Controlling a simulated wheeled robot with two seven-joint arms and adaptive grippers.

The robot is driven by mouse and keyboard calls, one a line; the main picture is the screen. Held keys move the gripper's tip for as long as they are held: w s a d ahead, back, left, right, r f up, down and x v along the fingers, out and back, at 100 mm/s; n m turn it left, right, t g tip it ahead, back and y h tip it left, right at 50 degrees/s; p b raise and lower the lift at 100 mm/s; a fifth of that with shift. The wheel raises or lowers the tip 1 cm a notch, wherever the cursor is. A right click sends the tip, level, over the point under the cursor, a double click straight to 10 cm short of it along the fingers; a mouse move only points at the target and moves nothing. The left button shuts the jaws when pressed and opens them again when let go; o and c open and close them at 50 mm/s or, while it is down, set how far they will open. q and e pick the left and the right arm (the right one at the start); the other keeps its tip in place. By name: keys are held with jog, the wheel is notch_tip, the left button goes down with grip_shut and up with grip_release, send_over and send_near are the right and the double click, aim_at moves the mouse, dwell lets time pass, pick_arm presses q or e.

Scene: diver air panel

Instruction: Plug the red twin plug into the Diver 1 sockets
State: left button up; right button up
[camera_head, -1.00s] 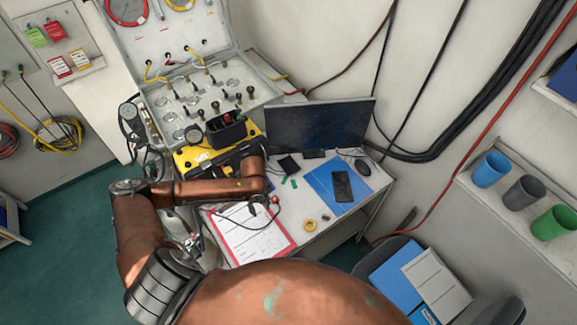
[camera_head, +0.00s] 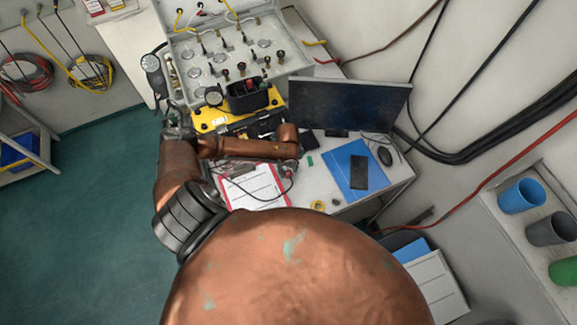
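The open grey air panel case (camera_head: 297,62) stands at the top, with gauges, knobs and short hoses; its labels are too small to read, so I cannot pick out the Diver 1 sockets. A black open box (camera_head: 248,95) on the yellow case (camera_head: 207,120) holds small red and green items; I cannot tell whether one is the red twin plug. My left arm reaches across in front of the yellow case. My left gripper (camera_head: 288,170) is small and unclear, low over the desk beside a thin black cable. Its fingers cannot be made out. My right gripper is not in view.
A monitor (camera_head: 348,105) stands right of the panel. A clipboard with a red edge (camera_head: 250,186), a blue folder (camera_head: 341,184), a phone (camera_head: 358,172), a mouse (camera_head: 385,156) and a tape roll (camera_head: 318,205) lie on the desk. Cups stand on the right shelf.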

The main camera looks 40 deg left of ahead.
pick_arm(q)
jog(key=shift+s+f, duration=0.25)
jog(key=shift+s, duration=0.25)
jog(key=shift+w, duration=0.2)
jog(key=shift+c, duration=0.3)
jog(key=c, duration=0.3)
jog(key=shift+s, duration=0.1)
jog(key=c, duration=0.5)
jog(key=o, duration=0.5)
grip_shut()
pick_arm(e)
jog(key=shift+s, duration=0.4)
pick_arm(q)
jog(key=shift+r, duration=0.2)
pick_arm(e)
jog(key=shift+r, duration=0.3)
